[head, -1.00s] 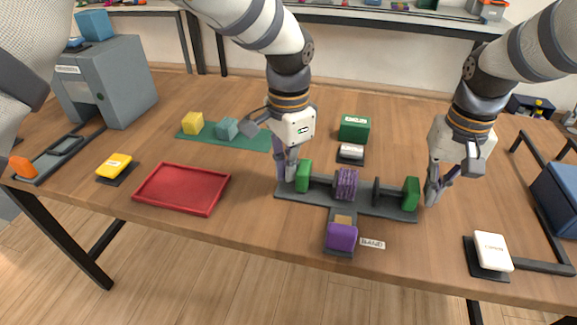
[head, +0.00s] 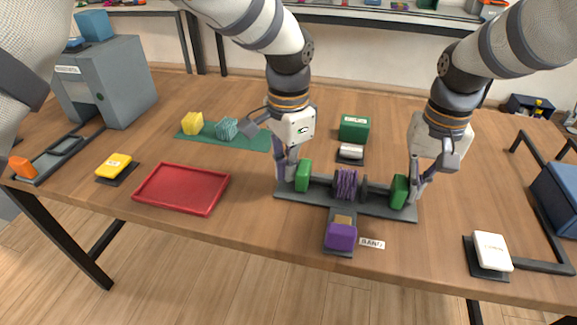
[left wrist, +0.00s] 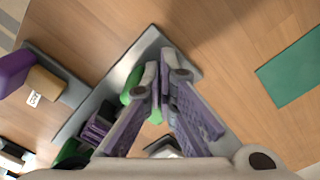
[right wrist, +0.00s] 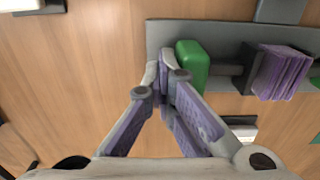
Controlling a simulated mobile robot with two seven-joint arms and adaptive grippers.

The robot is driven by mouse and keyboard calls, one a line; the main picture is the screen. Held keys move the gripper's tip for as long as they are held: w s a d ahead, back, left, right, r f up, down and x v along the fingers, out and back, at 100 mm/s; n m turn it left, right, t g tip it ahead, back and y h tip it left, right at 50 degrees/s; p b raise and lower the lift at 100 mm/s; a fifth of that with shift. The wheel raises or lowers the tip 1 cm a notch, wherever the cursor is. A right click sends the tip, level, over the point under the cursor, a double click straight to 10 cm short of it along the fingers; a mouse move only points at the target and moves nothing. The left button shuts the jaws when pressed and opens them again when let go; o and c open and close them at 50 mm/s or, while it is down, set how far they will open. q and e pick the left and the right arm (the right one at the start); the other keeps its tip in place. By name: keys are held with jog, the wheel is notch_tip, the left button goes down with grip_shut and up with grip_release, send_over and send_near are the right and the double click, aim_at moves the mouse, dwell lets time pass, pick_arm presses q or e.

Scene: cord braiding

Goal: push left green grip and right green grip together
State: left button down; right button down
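The left green grip (head: 303,176) and the right green grip (head: 399,191) stand on the dark grey rail fixture (head: 376,206), either side of a purple cord bundle (head: 346,184). My left gripper (head: 288,176) is at the outer side of the left grip, fingertips together and apparently against it; it also shows in the left wrist view (left wrist: 162,75). My right gripper (head: 415,196) is at the outer side of the right grip, its fingertips together beside the green block in the right wrist view (right wrist: 163,75). Neither holds anything between its fingers.
A purple block (head: 341,236) sits at the front of the fixture. A red tray (head: 183,189) lies to the left. A green box (head: 355,128) and a white-topped button (head: 351,152) stand behind. A white button (head: 492,251) is at the front right.

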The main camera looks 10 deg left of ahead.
pick_arm(q)
jog(key=shift+d, duration=0.25)
pick_arm(e)
jog(key=shift+a, duration=0.85)
jog(key=shift+d, duration=0.1)
pick_arm(q)
jog(key=shift+a, duration=0.15)
pick_arm(e)
jog(key=shift+d, duration=0.35)
jog(key=shift+d+r, duration=0.1)
jog(key=shift+r, duration=0.3)
notch_tip(320, 180, up, 6)
jog(key=shift+d+r, duration=0.15)
jog(key=shift+d, duration=0.05)
pick_arm(q)
jog(key=shift+a, duration=0.2)
pick_arm(e)
jog(key=shift+r, duration=0.1)
